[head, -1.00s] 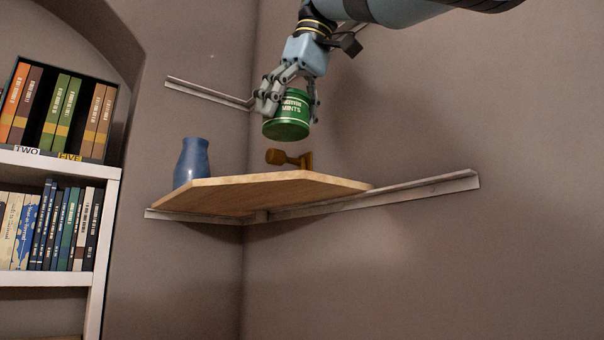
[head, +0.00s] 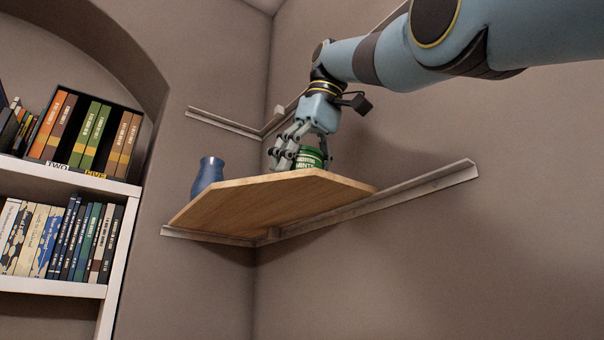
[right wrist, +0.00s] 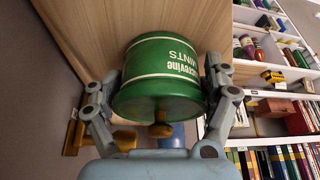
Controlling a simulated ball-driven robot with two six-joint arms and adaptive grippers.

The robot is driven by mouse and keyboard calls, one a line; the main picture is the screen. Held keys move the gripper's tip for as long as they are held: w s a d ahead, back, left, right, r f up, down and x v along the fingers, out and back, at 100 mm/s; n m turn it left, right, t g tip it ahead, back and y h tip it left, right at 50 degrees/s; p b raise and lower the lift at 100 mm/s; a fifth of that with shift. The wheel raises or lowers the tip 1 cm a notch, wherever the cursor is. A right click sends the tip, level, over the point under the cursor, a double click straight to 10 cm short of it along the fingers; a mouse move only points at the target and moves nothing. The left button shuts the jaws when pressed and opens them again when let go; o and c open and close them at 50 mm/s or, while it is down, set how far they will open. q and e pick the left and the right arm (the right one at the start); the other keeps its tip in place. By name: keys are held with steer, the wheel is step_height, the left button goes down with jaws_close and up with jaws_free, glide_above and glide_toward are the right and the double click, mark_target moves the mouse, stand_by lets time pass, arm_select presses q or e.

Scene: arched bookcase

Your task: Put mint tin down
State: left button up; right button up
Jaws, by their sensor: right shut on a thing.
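The mint tin (head: 309,157) is a round green tin with white lettering. In the head view its lower part is hidden behind the raised edge of the wooden corner shelf (head: 262,196). My right gripper (head: 302,154) is shut on the tin from above. In the right wrist view the tin (right wrist: 160,80) sits between the two fingers, with the wooden shelf surface (right wrist: 100,30) close beyond it. I cannot tell whether the tin touches the shelf. My left gripper is not in view.
A blue vase (head: 208,174) stands at the shelf's left end. A brass-coloured object (right wrist: 160,128) shows behind the tin in the right wrist view. Metal rails (head: 400,195) support the shelf along the walls. A white bookcase (head: 125,230) with several books stands at left.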

steer(key=o, duration=1.5)
steer(key=shift+f, duration=0.1)
steer(key=shift+o, duration=0.2)
steer(key=shift+r+p, duration=0.3)
steer(key=shift+p, duration=0.05)
steer(key=p+v, duration=0.5)
steer(key=v, duration=0.6)
steer(key=shift+r+p, duration=0.35)
steer(key=shift+p, duration=0.05)
steer(key=shift+f, duration=0.15)
